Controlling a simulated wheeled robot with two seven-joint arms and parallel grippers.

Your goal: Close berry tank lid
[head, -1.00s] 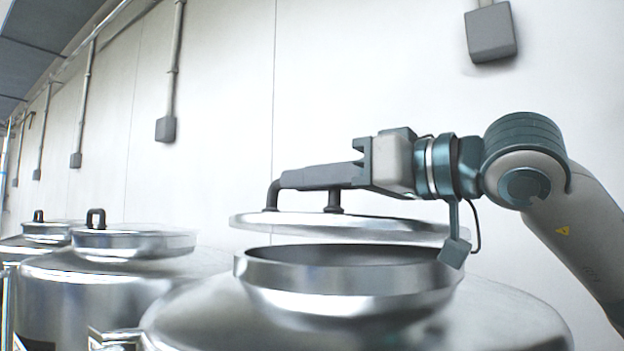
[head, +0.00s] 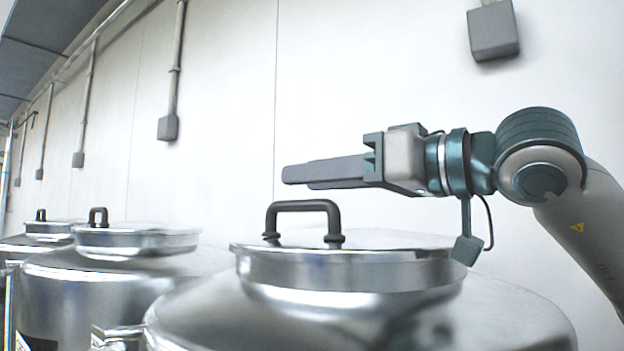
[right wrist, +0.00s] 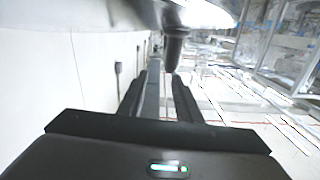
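The near steel berry tank (head: 500,315) stands at the front centre of the head view. Its round lid (head: 400,241) lies over the opening and looks flat and seated on the neck. The black lid handle (head: 304,206) stands upright on top. My right gripper (head: 285,174) is open and empty, above and apart from the handle, its fingers pointing left. In the right wrist view its two fingers (right wrist: 159,78) show a gap between them. Part of the handle (right wrist: 175,48) and the lid's underside edge or tank metal show at the top there. My left gripper is not in view.
Other lidded steel tanks (head: 90,285) stand to the left. A white wall runs behind, with grey conduit boxes (head: 168,127) on it. The space above the tanks to the left of my gripper is clear.

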